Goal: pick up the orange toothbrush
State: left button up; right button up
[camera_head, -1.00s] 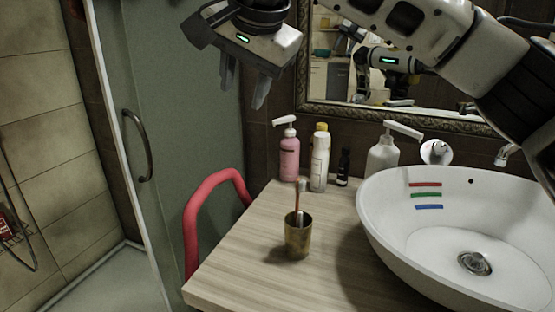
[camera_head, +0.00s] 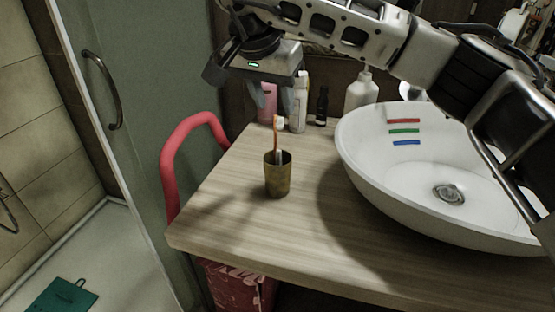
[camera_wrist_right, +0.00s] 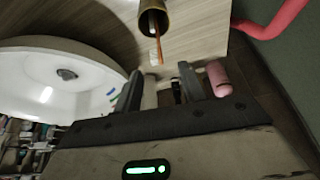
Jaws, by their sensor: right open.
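The orange toothbrush (camera_head: 276,134) stands upright in a brass-coloured cup (camera_head: 278,180) on the wooden counter, with a white-headed brush beside it. In the right wrist view the orange toothbrush (camera_wrist_right: 158,52) sticks out of the cup (camera_wrist_right: 152,10) toward the gap between my fingers. My right gripper (camera_head: 275,108) is open and empty, above and just behind the toothbrush top in the head view; it does not appear to touch it. In the wrist view its two fingers (camera_wrist_right: 160,80) are spread apart. My left gripper is not in view.
A white basin (camera_head: 350,150) with red, green and blue marks fills the counter's right side. A pink bottle (camera_head: 267,104), a white bottle (camera_head: 299,112), a dark bottle (camera_head: 322,106) and a pump bottle (camera_head: 361,92) stand behind. A red rail (camera_head: 168,165) curves at the left.

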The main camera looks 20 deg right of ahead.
aim_at(277, 116)
jog(key=shift+s+p+x, duration=0.2)
jog(key=shift+x, duration=1.55)
jog(key=shift+s+p+x, duration=0.2)
jog(key=shift+x, duration=1.6)
jog(key=shift+a+f, duration=0.1)
grip_shut()
